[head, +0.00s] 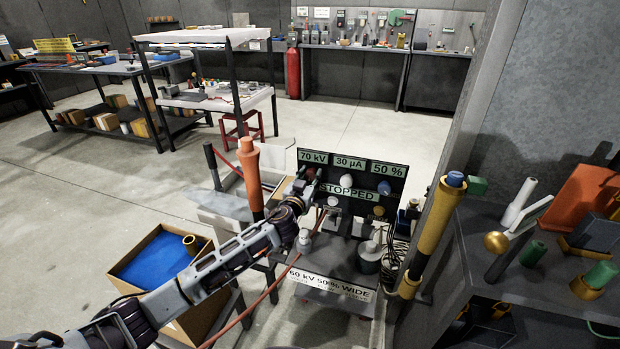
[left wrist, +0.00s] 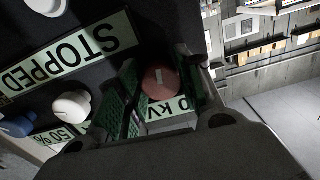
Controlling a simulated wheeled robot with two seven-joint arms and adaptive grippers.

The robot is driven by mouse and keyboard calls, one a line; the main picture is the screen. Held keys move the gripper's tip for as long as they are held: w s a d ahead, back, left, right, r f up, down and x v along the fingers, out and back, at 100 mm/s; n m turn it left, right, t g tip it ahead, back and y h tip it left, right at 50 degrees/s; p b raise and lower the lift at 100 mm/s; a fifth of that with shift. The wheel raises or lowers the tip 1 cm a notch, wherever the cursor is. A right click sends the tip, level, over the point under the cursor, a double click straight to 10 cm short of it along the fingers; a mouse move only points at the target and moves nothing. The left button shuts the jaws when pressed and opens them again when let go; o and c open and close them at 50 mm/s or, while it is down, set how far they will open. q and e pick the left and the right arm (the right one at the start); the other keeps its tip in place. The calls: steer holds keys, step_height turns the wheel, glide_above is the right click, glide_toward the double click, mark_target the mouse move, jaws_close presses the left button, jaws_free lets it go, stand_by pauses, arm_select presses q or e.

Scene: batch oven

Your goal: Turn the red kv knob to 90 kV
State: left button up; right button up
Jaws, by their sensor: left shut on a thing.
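The dark control panel (head: 352,160) stands at the middle of the head view. Its displays read 70 kV (head: 312,157), 30 µA (head: 349,163), 50 % (head: 388,170) and STOPPED (head: 350,192). The red kV knob (left wrist: 160,80) shows in the left wrist view with a pale mark on its face; in the head view the gripper mostly hides it. My left gripper (head: 308,187) is at the knob, its green-padded fingers (left wrist: 158,92) shut on either side of it. The fingers partly cover the kV display in the wrist view. My right gripper is not in view.
A white knob (head: 347,180) and a blue knob (head: 383,187) sit to the right on the panel. A yellow post (head: 432,235) stands at right, an orange post (head: 250,175) at left, and a blue-lined box (head: 128,262) lower left.

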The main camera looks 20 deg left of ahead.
arm_select(q)
steer(key=shift+m, duration=1)
steer(key=shift+m+p, duration=0.3)
steer(key=shift+m, duration=0.4)
steer(key=shift+r+m, duration=0.1)
steer(key=shift+m, duration=0.5)
steer(key=shift+a+m+p, duration=0.1)
steer(key=shift+m+p, duration=0.35)
steer(key=shift+m, duration=0.25)
steer(key=shift+m+p, duration=0.7)
steer(key=shift+m, duration=1.4)
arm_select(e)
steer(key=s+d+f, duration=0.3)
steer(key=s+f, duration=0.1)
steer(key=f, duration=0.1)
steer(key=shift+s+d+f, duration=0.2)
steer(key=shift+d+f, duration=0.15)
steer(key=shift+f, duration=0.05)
